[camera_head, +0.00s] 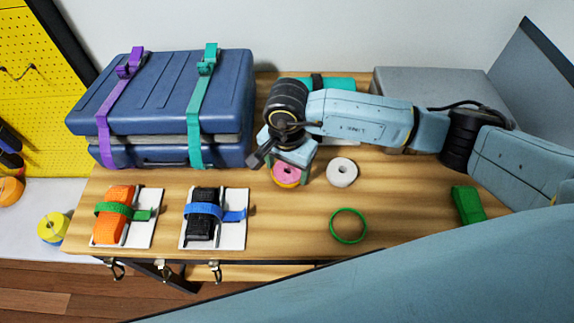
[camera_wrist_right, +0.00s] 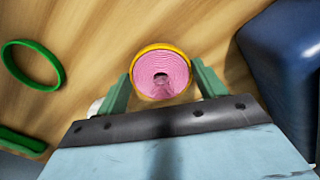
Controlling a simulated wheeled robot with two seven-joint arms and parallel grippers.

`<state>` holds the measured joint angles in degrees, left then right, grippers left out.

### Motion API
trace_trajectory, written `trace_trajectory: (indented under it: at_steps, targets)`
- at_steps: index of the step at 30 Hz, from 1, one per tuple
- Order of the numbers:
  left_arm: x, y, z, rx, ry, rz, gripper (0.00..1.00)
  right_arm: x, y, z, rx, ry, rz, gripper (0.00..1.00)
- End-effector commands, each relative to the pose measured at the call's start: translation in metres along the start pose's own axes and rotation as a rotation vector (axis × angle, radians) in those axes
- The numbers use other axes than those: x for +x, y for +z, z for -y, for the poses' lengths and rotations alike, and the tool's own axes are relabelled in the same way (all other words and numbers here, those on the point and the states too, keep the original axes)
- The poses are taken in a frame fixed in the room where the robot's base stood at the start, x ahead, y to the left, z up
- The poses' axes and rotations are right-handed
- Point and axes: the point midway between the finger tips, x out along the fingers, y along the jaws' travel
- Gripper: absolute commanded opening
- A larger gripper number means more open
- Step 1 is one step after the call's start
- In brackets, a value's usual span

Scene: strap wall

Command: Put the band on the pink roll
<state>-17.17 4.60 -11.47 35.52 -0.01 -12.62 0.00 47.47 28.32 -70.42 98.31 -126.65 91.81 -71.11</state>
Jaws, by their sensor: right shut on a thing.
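The pink roll (camera_head: 286,171) stands on the wooden table near the middle, and its top with a dark center hole faces up in the right wrist view (camera_wrist_right: 158,73). A yellow band (camera_wrist_right: 163,47) rings the pink roll; its front edge shows low on the roll in the head view (camera_head: 287,185). My right gripper (camera_head: 289,168) is over the roll, with its green fingers on opposite sides of it, shut on the yellow band. How far down the band sits at the back is hidden. My left gripper is not in view.
A white roll (camera_head: 342,172) stands close to the right. A green ring (camera_head: 348,226) lies in front, with a green block (camera_head: 467,204) farther right. A strapped blue case (camera_head: 160,105) stands left. Two strapped packs, orange (camera_head: 116,221) and black (camera_head: 203,227), lie on white plates.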

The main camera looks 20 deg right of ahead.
Motion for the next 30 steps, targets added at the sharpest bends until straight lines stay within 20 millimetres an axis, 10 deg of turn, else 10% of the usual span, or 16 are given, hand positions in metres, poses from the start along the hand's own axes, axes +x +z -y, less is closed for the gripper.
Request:
trace_trajectory:
  at_steps: [22, 23, 30]
  targets:
    - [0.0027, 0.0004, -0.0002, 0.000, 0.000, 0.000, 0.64, 0.0012, -0.0001, -0.0001, 0.000, 0.000, -0.001, 0.49]
    - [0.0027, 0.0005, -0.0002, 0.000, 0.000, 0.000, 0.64, 0.0012, 0.0000, -0.0001, 0.000, 0.000, 0.000, 0.74]
    - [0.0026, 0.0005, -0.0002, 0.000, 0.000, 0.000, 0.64, 0.0012, 0.0000, -0.0001, 0.000, 0.000, 0.000, 0.95]
